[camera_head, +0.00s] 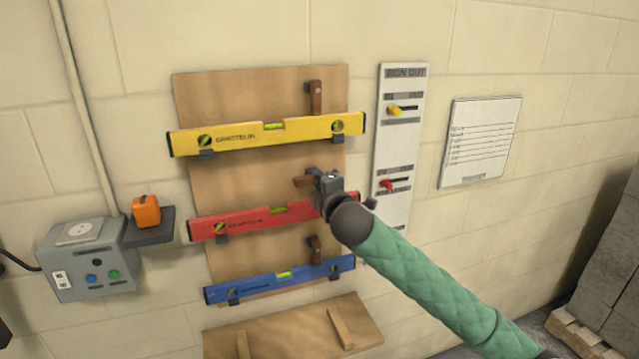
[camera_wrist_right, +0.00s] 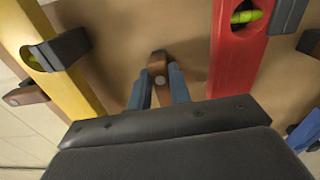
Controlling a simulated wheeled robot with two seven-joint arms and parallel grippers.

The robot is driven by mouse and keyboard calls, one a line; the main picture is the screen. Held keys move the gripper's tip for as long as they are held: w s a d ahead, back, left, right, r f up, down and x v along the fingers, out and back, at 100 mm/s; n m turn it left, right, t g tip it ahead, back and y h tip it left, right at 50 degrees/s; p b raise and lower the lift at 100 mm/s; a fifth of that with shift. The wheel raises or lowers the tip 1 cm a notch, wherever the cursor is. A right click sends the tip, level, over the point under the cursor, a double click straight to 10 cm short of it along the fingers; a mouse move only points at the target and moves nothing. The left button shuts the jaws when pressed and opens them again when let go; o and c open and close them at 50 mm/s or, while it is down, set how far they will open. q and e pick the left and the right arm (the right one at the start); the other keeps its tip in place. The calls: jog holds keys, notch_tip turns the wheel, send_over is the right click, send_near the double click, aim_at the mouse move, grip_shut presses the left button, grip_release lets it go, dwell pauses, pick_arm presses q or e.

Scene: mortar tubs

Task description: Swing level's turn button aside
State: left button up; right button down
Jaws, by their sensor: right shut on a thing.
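The red level (camera_head: 255,222) lies on dark brackets in the middle of a wooden board, and also shows in the wrist view (camera_wrist_right: 236,62). Its brown wooden turn button (camera_head: 302,181) sits just above it and lies about sideways, clear of the level's face. My right gripper (camera_head: 323,180) comes in from the right and is shut on this button. In the wrist view the button (camera_wrist_right: 159,68), with its round bolt, is between the two blue-grey fingers. The part of the button near the palm is partly hidden. My left gripper is not in view.
A yellow level (camera_head: 235,139) hangs above and a blue level (camera_head: 265,286) below, each with an upright turn button (camera_head: 316,98) (camera_head: 315,249). A sign-out panel (camera_head: 403,130) is right of the board. A grey box (camera_head: 88,265) and orange item (camera_head: 146,211) are left.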

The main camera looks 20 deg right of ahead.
jog(key=shift+m, duration=0.3)
jog(key=c, duration=1.4)
grip_release()
jog(key=shift+o, duration=0.6)
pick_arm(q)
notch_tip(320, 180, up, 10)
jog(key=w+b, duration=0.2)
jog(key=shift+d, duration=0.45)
pick_arm(e)
jog(key=s, duration=0.7)
jog(key=shift+s+d, duration=0.2)
jog(key=shift+s, duration=0.2)
